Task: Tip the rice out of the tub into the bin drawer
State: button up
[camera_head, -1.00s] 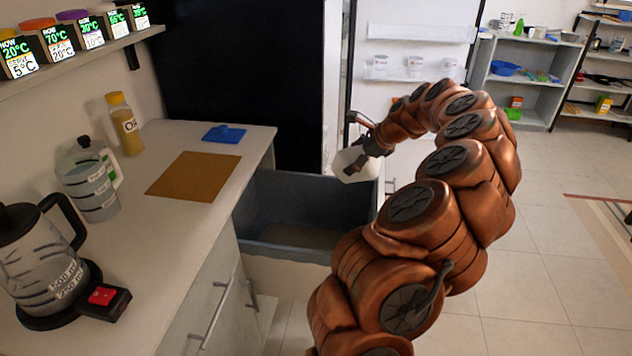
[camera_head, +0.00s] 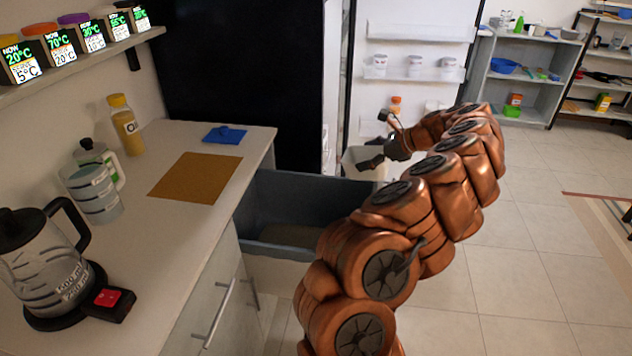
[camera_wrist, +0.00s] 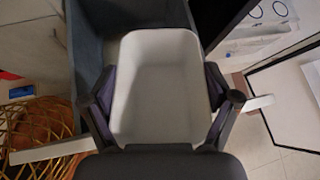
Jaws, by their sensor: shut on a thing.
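The white tub (camera_head: 354,160) is in my gripper (camera_head: 378,163), beyond the right end of the open bin drawer or over its far right corner; I cannot tell which. In the wrist view the tub (camera_wrist: 160,85) lies between the two fingers (camera_wrist: 160,112), its pale inside facing the camera. No separate rice grains can be made out in it. The bin drawer (camera_head: 310,195) is blue-grey and pulled out beside the counter. Its wall (camera_wrist: 86,45) shows beside and behind the tub in the wrist view. The drawer floor looks dull and greyish.
The counter (camera_head: 150,240) at left holds a kettle (camera_head: 40,265), a jug (camera_head: 95,190), a bottle (camera_head: 126,128), a brown board (camera_head: 193,178) and a blue item (camera_head: 224,134). An open fridge door (camera_head: 415,50) stands behind my gripper. A wicker basket (camera_wrist: 42,130) shows in the wrist view.

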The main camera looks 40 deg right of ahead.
aim_at(377, 151)
jog(key=shift+s+d+r+t+y, duration=0.3)
jog(key=shift+s+d+r+t, duration=0.05)
jog(key=shift+d+r+t, duration=0.1)
jog(key=shift+s+d, duration=0.1)
jog(key=shift+s, duration=0.05)
jog(key=shift+d+m+t, duration=0.15)
jog(key=shift+m+t, duration=0.1)
jog(key=shift+m, duration=0.05)
jog(key=shift+s+d+y, duration=0.2)
jog(key=shift+y, duration=0.2)
jog(key=shift+s+d+r+t+p, duration=0.15)
jog(key=shift+d+t+p, duration=0.05)
jog(key=shift+t+p, duration=0.2)
notch_tip(377, 151, up, 5)
jog(key=p, duration=0.4)
